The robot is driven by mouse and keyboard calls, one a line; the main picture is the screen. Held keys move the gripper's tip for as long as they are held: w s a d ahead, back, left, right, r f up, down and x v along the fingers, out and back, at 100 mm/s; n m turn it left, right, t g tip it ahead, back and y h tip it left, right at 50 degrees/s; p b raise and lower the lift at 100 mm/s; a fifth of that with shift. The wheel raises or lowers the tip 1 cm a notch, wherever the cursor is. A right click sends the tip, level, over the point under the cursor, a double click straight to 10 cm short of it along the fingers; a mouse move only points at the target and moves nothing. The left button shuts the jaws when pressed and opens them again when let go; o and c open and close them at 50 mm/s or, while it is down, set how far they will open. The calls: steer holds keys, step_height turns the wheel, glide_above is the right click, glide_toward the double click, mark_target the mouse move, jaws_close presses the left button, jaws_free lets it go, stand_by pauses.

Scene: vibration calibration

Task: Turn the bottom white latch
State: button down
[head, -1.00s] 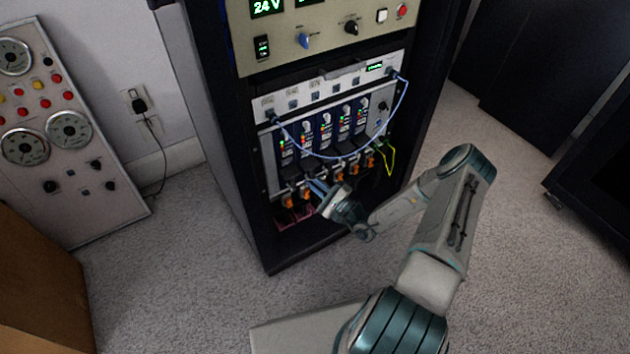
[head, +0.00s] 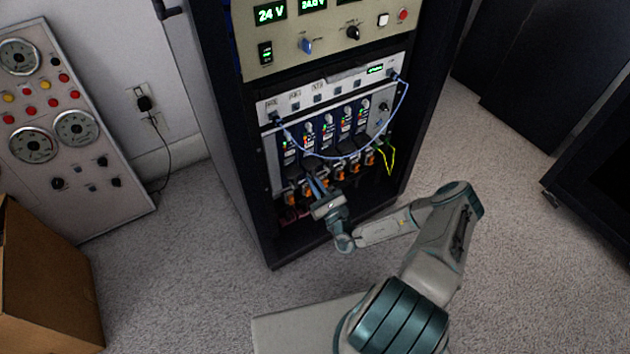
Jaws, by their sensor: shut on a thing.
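The rack cabinet (head: 224,150) holds a row of blue modules (head: 328,132) with small white latches, which I take to be the top ones, such as the white latch (head: 310,128). Orange connectors (head: 371,159) line the modules' lower edge. My gripper (head: 316,185) is at this lower edge, left of the middle, among the orange connectors. Its fingers look close together and point up into the row. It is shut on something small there. The gripped part and the bottom white latch are too small and covered by the fingers to make out.
A blue cable (head: 402,105) loops in front of the modules. A yellow-green wire (head: 389,158) hangs at their right. A gauge panel (head: 90,180) leans at the left above a cardboard box (head: 50,290).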

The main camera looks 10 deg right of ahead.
steer(key=shift+m+h, duration=0.5)
steer(key=shift+m, duration=0.4)
steer(key=c, duration=1.8)
jaws_free()
